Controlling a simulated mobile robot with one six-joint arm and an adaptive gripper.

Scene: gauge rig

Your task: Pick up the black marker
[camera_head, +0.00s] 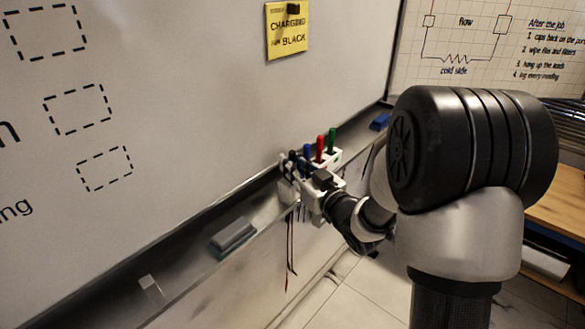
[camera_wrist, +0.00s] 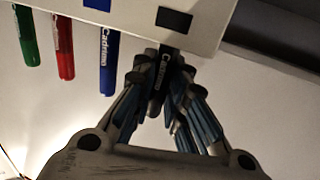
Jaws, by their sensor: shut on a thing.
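The black marker (camera_wrist: 157,84) hangs below the white holder plate in the wrist view, its dark end showing in a slot of the plate. My gripper (camera_wrist: 160,68) is shut on it, with a finger on each side of its body. In the head view the black marker's top (camera_head: 292,157) shows at the left end of the white holder (camera_head: 335,157). My gripper (camera_head: 305,187) is in front of the holder's left part there, and its fingertips are hard to make out.
Blue (camera_head: 307,153), red (camera_head: 319,147) and green (camera_head: 331,139) markers stand in the same holder, right of the black one. A grey eraser (camera_head: 233,235) lies on the whiteboard ledge. A blue block (camera_head: 380,122) lies farther along. Thin leads (camera_head: 291,250) hang below the holder.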

